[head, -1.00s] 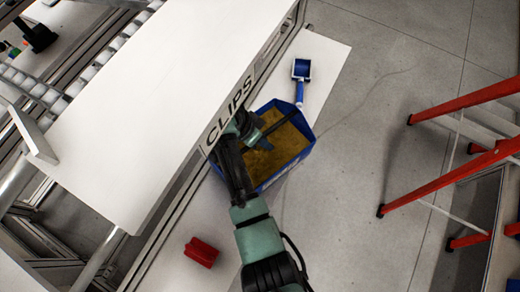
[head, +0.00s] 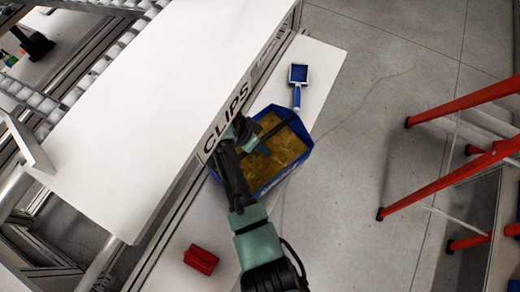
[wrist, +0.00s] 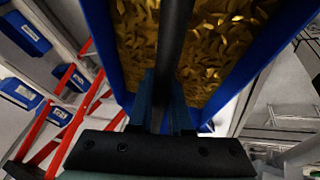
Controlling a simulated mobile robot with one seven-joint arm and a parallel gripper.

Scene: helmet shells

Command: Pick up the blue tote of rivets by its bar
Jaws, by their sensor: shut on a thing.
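The blue tote (head: 285,177) is in the middle of the head view, on or just above the low white surface beside the bench; I cannot tell whether it is raised. It is filled with gold-brown rivets (head: 286,147). A dark bar (head: 281,128) runs across its top. My gripper (head: 264,147) is at the bar over the tote's left part, and my arm hides the tote's left side. In the wrist view my gripper's fingers (wrist: 163,100) are shut on the bar (wrist: 175,40), with blue tote walls (wrist: 104,45) on both sides.
A white bench marked CLIPS (head: 150,90) stands close on the left. A blue scoop (head: 298,80) lies beyond the tote, and a red block (head: 201,259) lies nearer. A red ladder (head: 440,195) stands right, with open floor (head: 370,130) between.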

